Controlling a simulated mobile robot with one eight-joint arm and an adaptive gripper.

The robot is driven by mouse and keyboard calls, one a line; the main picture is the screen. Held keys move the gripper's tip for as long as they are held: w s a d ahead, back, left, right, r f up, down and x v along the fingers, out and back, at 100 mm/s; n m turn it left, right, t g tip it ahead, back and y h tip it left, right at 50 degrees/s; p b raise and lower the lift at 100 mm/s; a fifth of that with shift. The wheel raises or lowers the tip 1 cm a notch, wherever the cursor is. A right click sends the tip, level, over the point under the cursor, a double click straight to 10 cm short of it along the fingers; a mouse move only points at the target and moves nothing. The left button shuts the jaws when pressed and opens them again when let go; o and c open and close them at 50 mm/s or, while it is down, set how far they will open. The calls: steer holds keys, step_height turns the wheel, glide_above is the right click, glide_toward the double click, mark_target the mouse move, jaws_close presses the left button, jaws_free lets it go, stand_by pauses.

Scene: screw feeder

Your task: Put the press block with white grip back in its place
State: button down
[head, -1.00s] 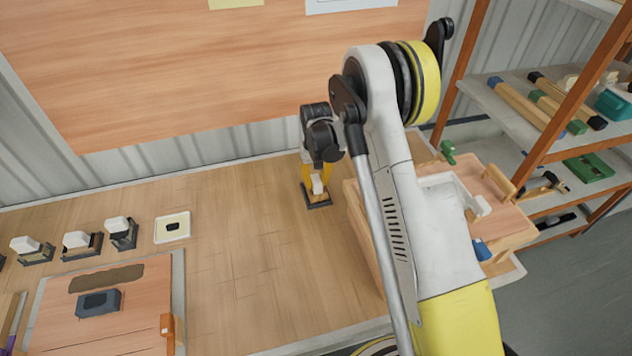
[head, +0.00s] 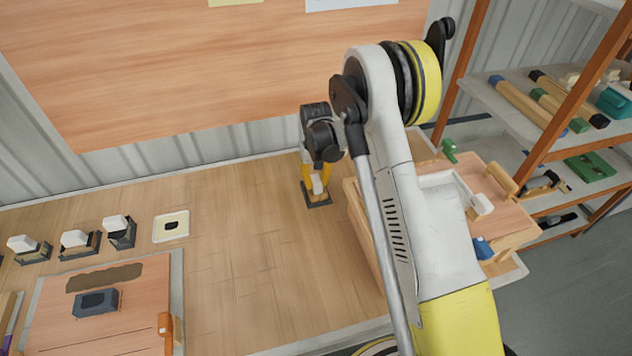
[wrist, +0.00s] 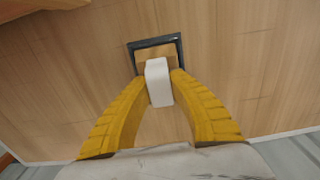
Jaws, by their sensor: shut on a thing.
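The press block has a white grip (wrist: 158,82) above a dark square frame-like base (wrist: 134,60). In the head view its white grip (head: 317,184) and dark base (head: 317,203) show at the back of the table, left of the wooden box. My gripper (head: 316,178) points down with its yellow fingers shut on the white grip, one on each side, also in the wrist view (wrist: 160,84). The base is at or just above the table; I cannot tell if it touches. Similar white-gripped blocks (head: 119,230) stand in a row at the left.
A pale square pad with a dark centre (head: 160,239) lies right of that row. A board with a dark grey block (head: 96,303) is at the front left. The wooden box (head: 364,225) stands close on the right. The table between pad and gripper (head: 240,240) is clear.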

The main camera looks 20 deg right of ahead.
steer(key=c, duration=1.2)
jaws_free()
steer(key=shift+c, duration=0.2)
step_height(320, 180, up, 12)
steer(key=s+r+t, duration=0.3)
steer(key=s+r, duration=1)
steer(key=r, duration=0.3)
steer(key=s+r+t, duration=0.1)
steer(key=s+t, duration=0.3)
steer(key=s, duration=1.2)
steer(key=shift+s, duration=0.35)
